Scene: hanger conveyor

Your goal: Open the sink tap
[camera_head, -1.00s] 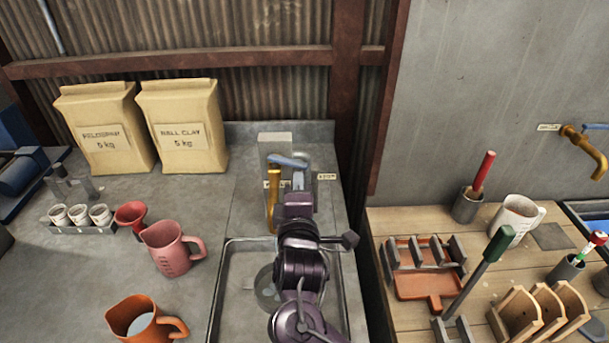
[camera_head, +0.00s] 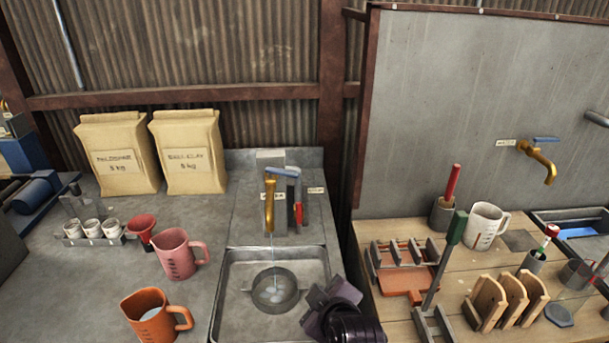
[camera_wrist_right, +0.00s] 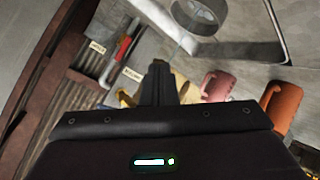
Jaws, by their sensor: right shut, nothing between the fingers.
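The sink tap is a brass spout (camera_head: 270,208) with a blue lever (camera_head: 281,171) on a grey post behind the sink (camera_head: 232,290). A thin stream of water (camera_head: 271,250) runs from the spout into the basin, over the round drain (camera_head: 274,288). My right gripper (camera_head: 320,300) is over the sink's front right edge, apart from the tap. In the right wrist view its fingers (camera_wrist_right: 158,80) are together and empty, partly covering the brass spout. My left gripper is not in view.
A grey and red upright part (camera_head: 298,205) stands right of the spout. Orange (camera_head: 150,322) and pink (camera_head: 174,258) jugs stand left of the sink. Another brass tap (camera_head: 540,160) is on the right wall. A wooden bench (camera_head: 455,275) holds tools and a white jug (camera_head: 487,228).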

